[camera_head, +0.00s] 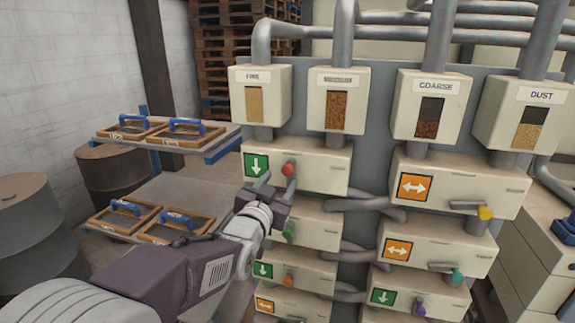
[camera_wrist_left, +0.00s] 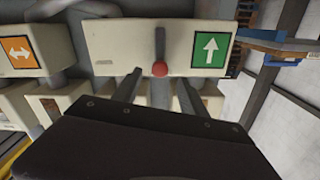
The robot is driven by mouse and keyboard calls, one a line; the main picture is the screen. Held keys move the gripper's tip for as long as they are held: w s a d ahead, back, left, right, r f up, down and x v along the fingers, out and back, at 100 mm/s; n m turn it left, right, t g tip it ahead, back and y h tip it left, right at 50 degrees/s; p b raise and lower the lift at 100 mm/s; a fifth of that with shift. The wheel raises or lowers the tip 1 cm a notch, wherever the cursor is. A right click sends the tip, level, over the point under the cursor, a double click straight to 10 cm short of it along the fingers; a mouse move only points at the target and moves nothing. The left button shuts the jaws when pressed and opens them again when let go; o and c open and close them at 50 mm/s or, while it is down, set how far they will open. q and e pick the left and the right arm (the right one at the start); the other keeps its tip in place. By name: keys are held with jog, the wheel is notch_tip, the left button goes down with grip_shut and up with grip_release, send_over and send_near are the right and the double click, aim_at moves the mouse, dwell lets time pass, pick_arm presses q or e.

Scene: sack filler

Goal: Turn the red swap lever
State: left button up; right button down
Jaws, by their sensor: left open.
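The red swap lever (camera_head: 288,169) is a knob on a short grey bar on the front of the top left cream box, beside a green plate with a white down arrow (camera_head: 256,165). My left gripper (camera_head: 272,186) is open just in front of that box, close to the lever. In the left wrist view the red knob (camera_wrist_left: 160,69) hangs at the end of its bar between the two spread fingers (camera_wrist_left: 157,92), and I cannot tell whether they touch it. My right gripper is not in view.
Below are more boxes with levers, including a green knob (camera_head: 288,231) and an orange knob (camera_head: 288,280). On the right are a yellow lever (camera_head: 484,212) and a teal lever (camera_head: 456,276). A shelf with blue-handled trays (camera_head: 190,131) stands left, near a drum (camera_head: 110,182).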

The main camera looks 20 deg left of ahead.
aim_at(286, 172)
pick_arm(q)
jog(key=w+p, duration=0.2)
jog(key=w, duration=0.4)
jog(key=shift+w+d+r, duration=0.1)
jog(key=shift+w+r, duration=0.05)
jog(key=shift+w, duration=0.5)
grip_shut()
dwell(0.7)
